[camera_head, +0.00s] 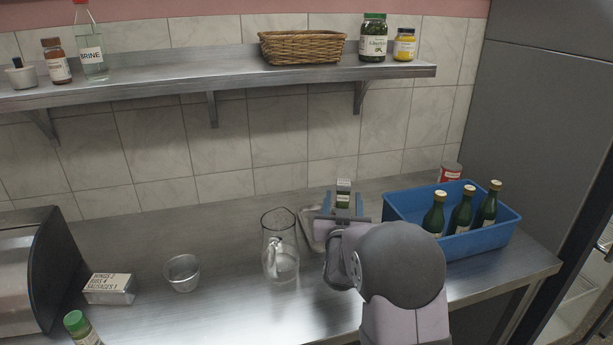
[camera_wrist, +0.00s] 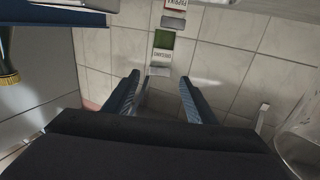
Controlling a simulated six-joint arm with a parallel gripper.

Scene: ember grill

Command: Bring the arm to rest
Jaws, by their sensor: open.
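My gripper (camera_head: 342,207) is held over the steel counter (camera_head: 225,240), between the glass pitcher and the blue crate. In the wrist view, my gripper (camera_wrist: 160,85) has its two dark fingers apart, with nothing held between them. A small tin with a green label (camera_wrist: 163,45) shows beyond the fingertips, with a red-labelled tin (camera_wrist: 173,12) near it. My arm covers part of the counter and of a pale tray (camera_head: 309,238).
The blue crate (camera_head: 480,241) with green bottles stands close on the right, a red can (camera_head: 451,172) behind it. The glass pitcher (camera_head: 280,250) stands close on the left. A small glass bowl (camera_head: 182,273) is further left. A wall shelf (camera_head: 200,75) runs above.

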